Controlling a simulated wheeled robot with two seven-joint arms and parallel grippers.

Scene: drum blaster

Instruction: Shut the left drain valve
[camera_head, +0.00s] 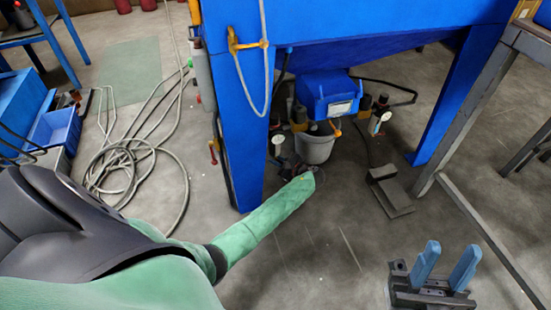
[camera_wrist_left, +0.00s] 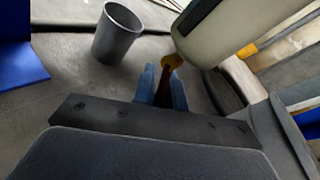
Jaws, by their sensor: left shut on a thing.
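In the left wrist view, my left gripper (camera_wrist_left: 161,87) is shut on the dark red handle of the drain valve (camera_wrist_left: 172,62). The valve's brass-yellow body sits at the lower end of a pale rounded housing (camera_wrist_left: 215,28). The fingers cover part of the handle, so its exact angle is hard to tell. My right gripper (camera_head: 444,265) is open and empty at the lower right, over the floor.
A grey bucket (camera_head: 314,148) stands under the blue machine (camera_head: 350,40), and shows in the left wrist view (camera_wrist_left: 117,36). A blue leg (camera_head: 235,120) rises beside my left arm. A pedal (camera_head: 390,190) lies right of the bucket. Hoses (camera_head: 125,165) coil at left.

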